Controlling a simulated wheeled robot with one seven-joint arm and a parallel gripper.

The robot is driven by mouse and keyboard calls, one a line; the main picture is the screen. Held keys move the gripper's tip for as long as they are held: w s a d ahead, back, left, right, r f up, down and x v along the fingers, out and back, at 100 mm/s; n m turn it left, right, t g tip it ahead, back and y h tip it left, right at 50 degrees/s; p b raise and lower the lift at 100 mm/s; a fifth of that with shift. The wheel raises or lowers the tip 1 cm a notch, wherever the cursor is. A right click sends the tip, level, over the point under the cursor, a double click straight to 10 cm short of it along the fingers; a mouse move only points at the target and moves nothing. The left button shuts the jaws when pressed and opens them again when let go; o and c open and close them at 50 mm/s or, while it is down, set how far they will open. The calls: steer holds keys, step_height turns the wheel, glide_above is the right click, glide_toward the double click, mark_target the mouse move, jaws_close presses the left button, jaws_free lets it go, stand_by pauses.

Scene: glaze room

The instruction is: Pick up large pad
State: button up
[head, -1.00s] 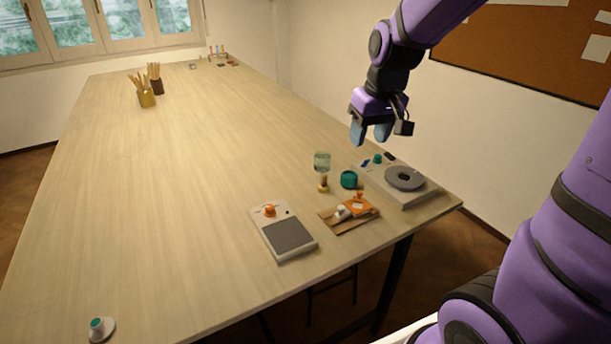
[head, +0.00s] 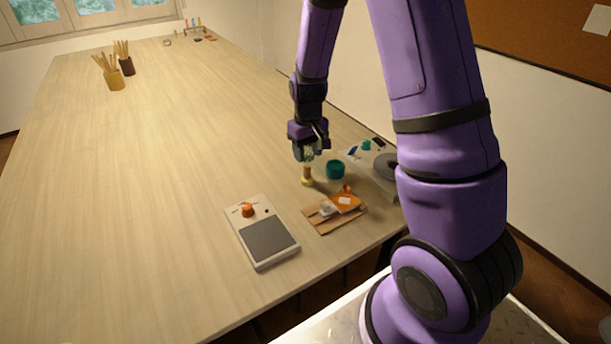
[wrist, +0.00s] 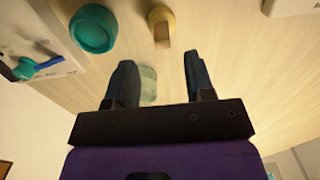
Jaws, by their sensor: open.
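An upright piece with a pale green, see-through top, a wooden stem and a yellow foot (head: 307,182) stands on the table; it looks like the large pad, though no label confirms it. My gripper (head: 307,155) is at its top, partly hiding it in the head view. In the wrist view the pale green top (wrist: 148,84) shows between the two spread fingers of my gripper (wrist: 158,68), closer to the left finger. The fingers are open, and I cannot tell whether either touches it.
A teal round pot (head: 335,170) stands close by on the right. A turntable-like device (head: 385,163) is partly hidden behind my arm. A wooden board (head: 320,223) with orange and white pieces and a grey-topped device (head: 270,242) lie in front.

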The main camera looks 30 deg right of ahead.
mark_target(307, 166)
steer(key=shift+s+a+f, duration=0.1)
steer(key=shift+f, duration=1.65)
steer(key=shift+s+a+f, duration=0.1)
steer(key=shift+f, duration=1.6)
jaws_close()
